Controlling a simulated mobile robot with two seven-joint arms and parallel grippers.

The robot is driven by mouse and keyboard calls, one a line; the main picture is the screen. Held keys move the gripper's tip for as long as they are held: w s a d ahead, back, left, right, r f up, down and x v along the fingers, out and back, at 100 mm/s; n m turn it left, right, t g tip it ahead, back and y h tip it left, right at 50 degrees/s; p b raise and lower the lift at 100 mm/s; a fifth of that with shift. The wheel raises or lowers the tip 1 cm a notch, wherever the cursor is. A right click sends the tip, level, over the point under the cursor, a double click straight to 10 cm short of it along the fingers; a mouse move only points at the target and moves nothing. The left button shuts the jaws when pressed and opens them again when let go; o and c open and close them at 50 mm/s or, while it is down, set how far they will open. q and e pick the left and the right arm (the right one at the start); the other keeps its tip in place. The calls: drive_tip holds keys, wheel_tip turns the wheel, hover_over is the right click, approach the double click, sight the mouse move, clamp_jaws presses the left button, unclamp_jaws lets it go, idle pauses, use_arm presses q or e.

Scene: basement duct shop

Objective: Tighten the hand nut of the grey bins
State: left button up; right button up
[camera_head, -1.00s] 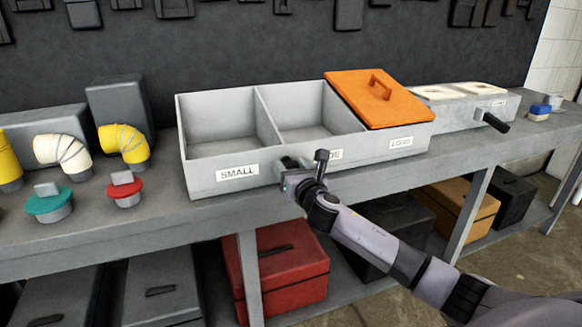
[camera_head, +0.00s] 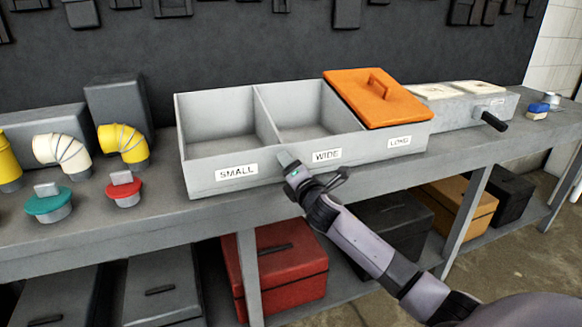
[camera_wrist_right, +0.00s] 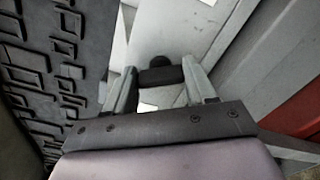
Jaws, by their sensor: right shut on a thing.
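The grey bins (camera_head: 222,168) stand on the bench as one block with compartments labelled SMALL, WIDE and LONG. SMALL and WIDE are open and empty; an orange lid covers LONG. My right gripper (camera_head: 287,161) is at the front wall, between the SMALL and WIDE labels. In the right wrist view its two fingers are shut on a small dark piece, which I take to be the hand nut (camera_wrist_right: 160,75), against the pale bin wall. In the head view the gripper hides the nut. My left gripper is not in view.
The orange lid (camera_head: 378,98) has a raised handle. A lower grey box (camera_head: 460,108) with a black handle stands to the right. Yellow and white elbows and teal (camera_head: 48,203) and red (camera_head: 124,188) caps stand left. Boxes sit on the shelf below.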

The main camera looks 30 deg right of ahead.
drive_tip(key=m, duration=0.6)
drive_tip(key=shift+f, duration=0.15)
drive_tip(key=shift+m, duration=0.3)
drive_tip(key=o, duration=1)
drive_tip(key=shift+o, duration=0.2)
drive_tip(key=shift+s, duration=0.15)
drive_tip(key=v, duration=0.7)
